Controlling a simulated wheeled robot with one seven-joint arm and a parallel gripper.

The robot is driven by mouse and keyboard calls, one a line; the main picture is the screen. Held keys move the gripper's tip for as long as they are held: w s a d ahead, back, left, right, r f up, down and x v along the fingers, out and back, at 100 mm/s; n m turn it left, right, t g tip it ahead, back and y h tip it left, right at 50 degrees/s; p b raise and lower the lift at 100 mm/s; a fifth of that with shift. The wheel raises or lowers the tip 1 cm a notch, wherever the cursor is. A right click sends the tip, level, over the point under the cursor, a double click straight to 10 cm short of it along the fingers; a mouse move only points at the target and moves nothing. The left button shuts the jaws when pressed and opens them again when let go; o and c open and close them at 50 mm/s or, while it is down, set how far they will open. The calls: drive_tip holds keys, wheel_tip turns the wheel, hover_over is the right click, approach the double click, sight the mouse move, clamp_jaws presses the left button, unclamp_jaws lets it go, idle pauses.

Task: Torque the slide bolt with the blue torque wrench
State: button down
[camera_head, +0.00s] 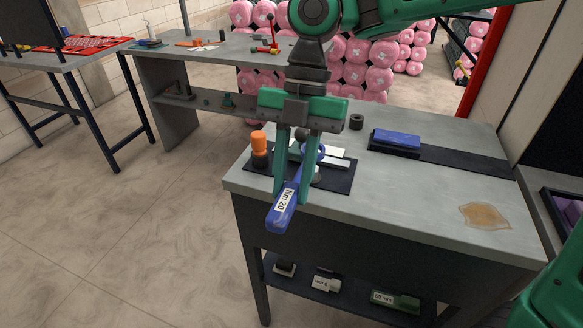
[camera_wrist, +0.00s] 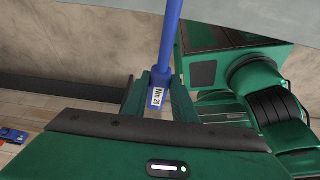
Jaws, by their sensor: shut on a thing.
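My gripper (camera_head: 291,196) points down at the front edge of the workbench and is shut on the blue torque wrench (camera_head: 282,211). The wrench's labelled handle, marked "Nm 20", sticks out past the bench edge toward the camera. Its ring head (camera_head: 314,151) lies toward the back, over the dark mat. In the wrist view the blue shaft (camera_wrist: 170,45) runs up from between my green fingers, with the label close to them. Pale metal pieces (camera_head: 336,161) lie on the mat behind the gripper. I cannot make out the slide bolt; my fingers and the wrench cover part of that area.
A small black cylinder (camera_head: 356,122) and a blue block (camera_head: 397,139) on a dark strip are behind right. The right front holds only a brown stain (camera_head: 484,215).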

drive_tip(key=shift+f, duration=2.8)
drive_tip(key=shift+r, duration=0.1)
drive_tip(key=shift+w+a+m+t+y, duration=0.4)
drive_tip(key=shift+w+a+m, duration=0.65)
drive_tip(key=shift+m, duration=0.3)
drive_tip(key=shift+w+a+m+t+y, duration=0.4)
drive_tip(key=shift+w+a+m, duration=0.45)
drive_tip(key=shift+a+m, duration=0.4)
drive_tip(key=shift+w+a+m+t+y, duration=0.35)
drive_tip(key=shift+w+a+m, duration=0.65)
drive_tip(key=shift+m, duration=0.4)
drive_tip(key=shift+s, duration=0.1)
